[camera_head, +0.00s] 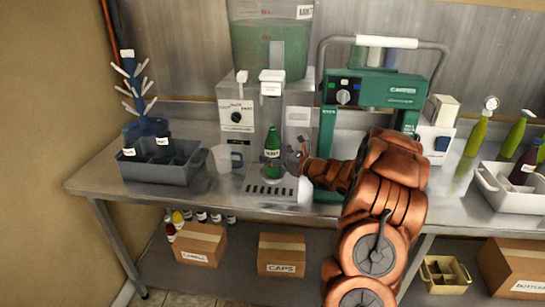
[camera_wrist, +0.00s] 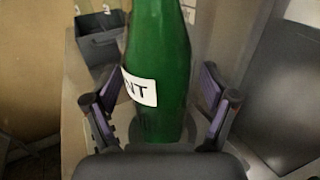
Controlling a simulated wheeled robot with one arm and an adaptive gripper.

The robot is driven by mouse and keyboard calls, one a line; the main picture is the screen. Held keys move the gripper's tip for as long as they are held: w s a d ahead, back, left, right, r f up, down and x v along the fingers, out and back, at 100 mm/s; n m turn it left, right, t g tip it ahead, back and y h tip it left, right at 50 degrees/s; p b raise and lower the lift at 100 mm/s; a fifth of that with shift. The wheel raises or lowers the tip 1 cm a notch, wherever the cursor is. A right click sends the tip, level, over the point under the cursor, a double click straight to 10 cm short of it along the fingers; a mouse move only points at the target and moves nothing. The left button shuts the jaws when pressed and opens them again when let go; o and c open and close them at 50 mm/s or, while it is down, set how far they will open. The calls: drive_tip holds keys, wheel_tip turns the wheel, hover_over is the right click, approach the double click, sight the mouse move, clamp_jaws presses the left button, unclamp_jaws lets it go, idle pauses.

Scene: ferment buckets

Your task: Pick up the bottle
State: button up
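A green bottle (camera_head: 272,145) with a white label stands upright on the dispenser's drip tray, under its white spout. In the wrist view the bottle (camera_wrist: 158,65) fills the middle, its label partly showing "NT". My gripper (camera_head: 300,158) is right beside the bottle, reaching in from the right. In the wrist view my gripper (camera_wrist: 160,105) is open, with one dark finger on each side of the bottle. A gap shows between the bottle and the right finger; the left finger is close to the label side, and contact there cannot be told.
A clear jug (camera_head: 226,158) and a dark crate (camera_head: 165,166) with bottles stand to the left. The green-framed machine (camera_head: 372,90) stands behind my arm. A white bin (camera_head: 515,190) and green bottles (camera_head: 478,133) are at the right. Boxes (camera_head: 281,255) sit on the lower shelf.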

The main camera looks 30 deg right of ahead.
clamp_jaws()
idle(0.5)
drive_tip(key=shift+r, duration=0.1)
